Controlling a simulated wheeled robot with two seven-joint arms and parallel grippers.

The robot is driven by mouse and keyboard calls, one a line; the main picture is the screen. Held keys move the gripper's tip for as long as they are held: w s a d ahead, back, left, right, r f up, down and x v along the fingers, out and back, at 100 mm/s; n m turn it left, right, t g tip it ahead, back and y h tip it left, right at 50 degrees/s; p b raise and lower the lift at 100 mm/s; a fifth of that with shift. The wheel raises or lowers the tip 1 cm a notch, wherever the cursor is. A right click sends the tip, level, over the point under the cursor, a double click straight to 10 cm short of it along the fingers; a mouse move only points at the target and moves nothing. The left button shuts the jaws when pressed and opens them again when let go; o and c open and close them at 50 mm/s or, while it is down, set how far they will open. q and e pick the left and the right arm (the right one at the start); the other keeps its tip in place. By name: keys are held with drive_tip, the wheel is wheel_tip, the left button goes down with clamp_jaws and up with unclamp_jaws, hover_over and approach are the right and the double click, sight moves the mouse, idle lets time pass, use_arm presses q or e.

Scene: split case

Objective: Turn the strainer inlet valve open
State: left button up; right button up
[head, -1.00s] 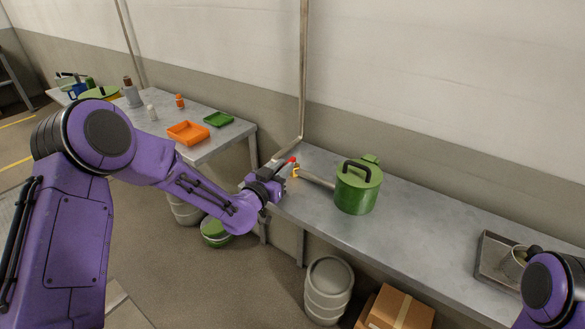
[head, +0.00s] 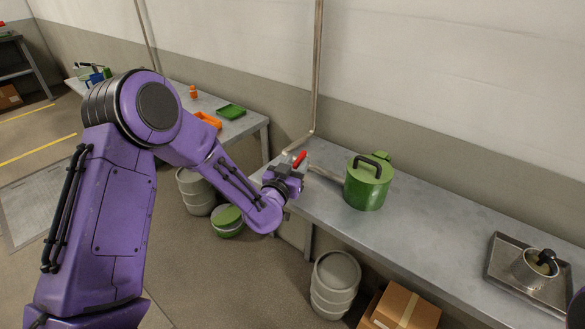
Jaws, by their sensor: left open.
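The green strainer body (head: 362,190), with a black handle on its lid, stands on the grey bench. A metal pipe (head: 326,174) runs from its left side toward the valve. The valve's red lever (head: 300,159) shows just above my gripper, slanting up to the right. The valve body is mostly hidden behind my gripper. My left gripper (head: 294,178) is open at the valve, close below the red lever. I cannot tell whether its fingers touch the lever. My right gripper is out of view.
A metal tray (head: 497,272) with a strainer basket (head: 526,274) lies at the bench's right. A steel keg (head: 335,284) and a cardboard box (head: 405,308) stand below the bench. A second table (head: 250,125) with a green tray (head: 231,112) is behind my left arm.

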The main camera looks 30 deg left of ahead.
use_arm(q)
drive_tip(key=s+b, duration=0.1)
drive_tip(key=s, duration=0.9)
drive_tip(key=shift+d, duration=0.35)
